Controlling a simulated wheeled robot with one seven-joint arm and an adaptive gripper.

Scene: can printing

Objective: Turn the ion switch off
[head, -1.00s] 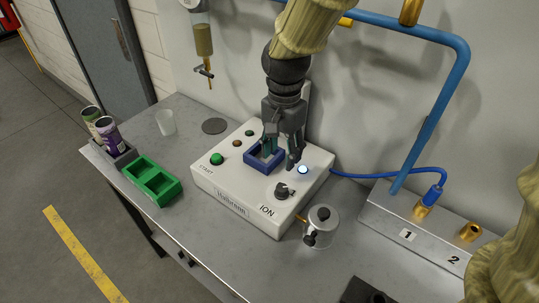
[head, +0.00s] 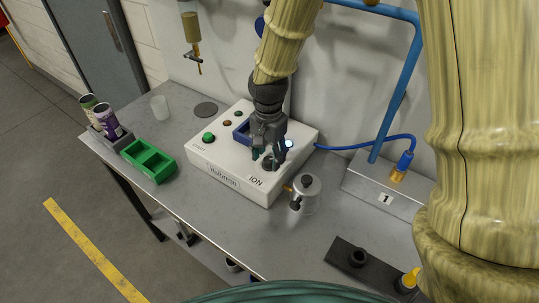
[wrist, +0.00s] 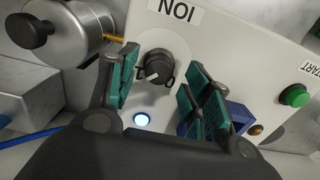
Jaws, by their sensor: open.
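The ion switch is a dark rotary knob (wrist: 158,68) below the ION label in the wrist view, with 1 and 0 marks beside it. Its pale pointer mark seems to lie toward the 1 side. A round indicator (wrist: 141,120) near it glows white-blue. The knob is on the white box (head: 232,182), which also bears a green START button (head: 208,138). My gripper (head: 266,158) is open over the knob, with teal-padded fingers on either side of it in the wrist view (wrist: 165,92). I cannot tell whether they touch it. In the head view my gripper mostly hides the knob.
A blue square holder (head: 241,133) stands on the box behind my gripper. A metal canister (head: 307,194) stands close to the box's right. A green tray (head: 150,162) and a can holder (head: 112,139) are on the left. The metal table (head: 250,235) is clear in front.

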